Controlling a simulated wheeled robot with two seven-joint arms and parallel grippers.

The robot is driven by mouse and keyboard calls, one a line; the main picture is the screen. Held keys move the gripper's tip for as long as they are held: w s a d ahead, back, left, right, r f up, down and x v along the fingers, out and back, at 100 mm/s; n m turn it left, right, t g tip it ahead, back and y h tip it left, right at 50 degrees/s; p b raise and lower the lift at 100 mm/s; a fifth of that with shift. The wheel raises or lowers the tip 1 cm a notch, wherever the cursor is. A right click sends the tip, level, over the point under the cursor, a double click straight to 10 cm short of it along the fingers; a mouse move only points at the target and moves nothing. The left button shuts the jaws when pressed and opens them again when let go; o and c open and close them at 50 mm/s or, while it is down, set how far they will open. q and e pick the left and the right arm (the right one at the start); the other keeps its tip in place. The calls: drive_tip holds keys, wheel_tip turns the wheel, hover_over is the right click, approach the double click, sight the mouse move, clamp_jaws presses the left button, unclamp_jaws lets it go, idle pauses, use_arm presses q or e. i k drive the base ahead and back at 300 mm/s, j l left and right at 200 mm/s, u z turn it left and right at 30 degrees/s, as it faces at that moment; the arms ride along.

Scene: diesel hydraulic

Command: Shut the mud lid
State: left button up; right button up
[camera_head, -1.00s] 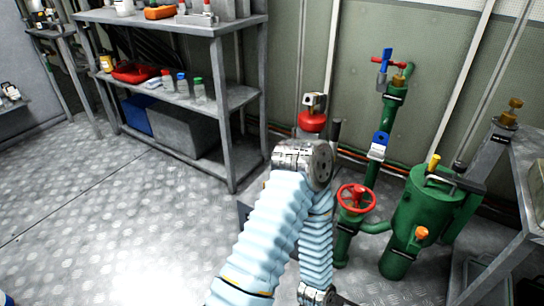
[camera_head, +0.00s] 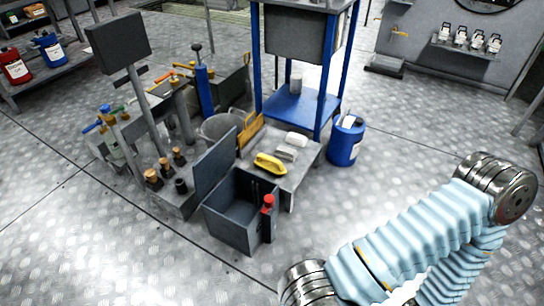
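A dark grey open-topped box (camera_head: 231,230) stands on the floor near the middle of the head view. Its flat lid (camera_head: 214,165) is raised, standing up steeply along the box's left and back side. I see no label, so I cannot tell for sure that this is the mud lid. One of my arms, in a light blue sleeve, crosses the lower right, apart from the box. Neither gripper shows in the view.
A dark panel on a post (camera_head: 118,42) and several valves stand left. Floor in front of the box is clear.

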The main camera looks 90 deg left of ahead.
sight(210, 168)
drive_tip(key=k+j+u, duration=0.15)
drive_tip(key=u, duration=0.25)
drive_tip(key=k+j+u, duration=0.1)
drive_tip(key=j+u, duration=0.3)
drive_tip(key=k+j+u, duration=0.1)
drive_tip(key=u, duration=0.3)
drive_tip(key=j+u, duration=0.65)
drive_tip(key=j, duration=1.4)
drive_tip(key=i+j, duration=0.1)
drive_tip(key=i, duration=0.3)
